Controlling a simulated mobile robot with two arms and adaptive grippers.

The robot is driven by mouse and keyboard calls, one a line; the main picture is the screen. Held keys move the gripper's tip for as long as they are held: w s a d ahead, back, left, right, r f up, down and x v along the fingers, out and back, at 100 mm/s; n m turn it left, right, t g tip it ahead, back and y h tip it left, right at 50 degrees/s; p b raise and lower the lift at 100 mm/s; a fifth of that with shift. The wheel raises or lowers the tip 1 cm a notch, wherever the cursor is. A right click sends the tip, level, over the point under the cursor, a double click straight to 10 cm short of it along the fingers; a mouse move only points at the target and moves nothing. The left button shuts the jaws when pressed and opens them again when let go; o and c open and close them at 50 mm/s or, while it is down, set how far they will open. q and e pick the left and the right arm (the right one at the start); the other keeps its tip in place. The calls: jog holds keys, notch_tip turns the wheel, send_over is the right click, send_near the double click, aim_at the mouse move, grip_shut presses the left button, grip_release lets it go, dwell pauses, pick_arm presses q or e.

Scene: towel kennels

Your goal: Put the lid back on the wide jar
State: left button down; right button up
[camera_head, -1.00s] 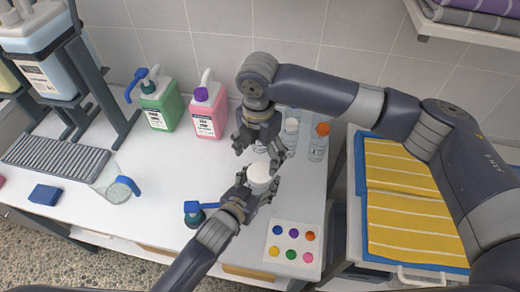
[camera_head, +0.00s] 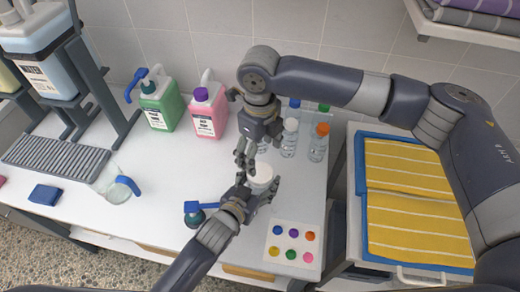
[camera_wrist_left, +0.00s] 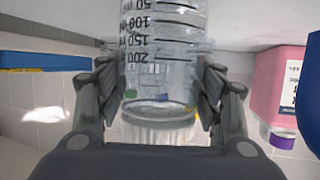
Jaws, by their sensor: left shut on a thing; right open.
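The wide jar is clear with dark measuring marks, and my left gripper (camera_head: 260,185) is shut around it. In the left wrist view the jar (camera_wrist_left: 160,75) appears upside down between the fingers. A white ribbed lid (camera_wrist_left: 158,131) is at its mouth; whether it is fully seated I cannot tell. In the head view the white lid (camera_head: 261,172) shows on top, above the left fingers. My right gripper (camera_head: 248,160) is open, with its fingers pointing down just behind and left of the lid; contact is unclear.
Small capped bottles (camera_head: 318,146) stand behind and right of the jar. Pink (camera_head: 207,118) and green (camera_head: 166,112) jugs stand at the back. A blue-topped bottle (camera_head: 196,216) is left of my left gripper. A colour-dot card (camera_head: 293,247) lies at front right.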

aim_at(260, 173)
jog(key=shift+n, duration=0.3)
jog(key=shift+f, duration=4)
jog(key=shift+c, duration=0.2)
jog(key=c, duration=1.1)
jog(key=o, duration=1.2)
